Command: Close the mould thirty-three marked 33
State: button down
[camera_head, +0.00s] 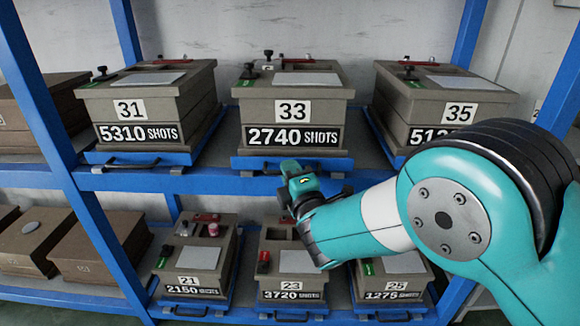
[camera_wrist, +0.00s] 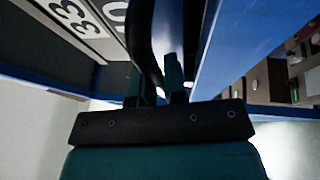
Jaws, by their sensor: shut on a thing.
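Mould 33 (camera_head: 293,82) is a grey-brown box marked 33 and 2740 SHOTS in the middle of the upper shelf. It sits on a blue tray (camera_head: 245,162). A black knob and a green tag show at the left of its top. My gripper (camera_head: 292,172) is in front of the tray, below the label, shut on the black tray handle, which my gripper partly hides. In the wrist view my gripper's fingers (camera_wrist: 173,75) are at the dark curved handle (camera_wrist: 146,35). The 33 label (camera_wrist: 72,14) shows at the upper left there.
Mould 31 (camera_head: 150,85) and mould 35 (camera_head: 440,88) stand left and right on the same shelf. Moulds 21, 23 (camera_head: 291,272) and 25 are on the shelf below. Blue shelf posts (camera_head: 112,235) stand at the sides. My arm covers much of the lower right.

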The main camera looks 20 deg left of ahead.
jog(key=shift+w+a, duration=0.2)
jog(key=shift+w, duration=0.55)
jog(key=c, duration=1.2)
grip_release()
jog(key=shift+s+f, duration=0.1)
jog(key=shift+f, duration=0.1)
jog(key=b+v, duration=1)
jog(key=v, duration=0.1)
jog(key=b+v, duration=0.6)
jog(key=shift+s+d+r, duration=0.1)
jog(key=shift+s+r, duration=0.05)
jog(key=shift+r, duration=0.1)
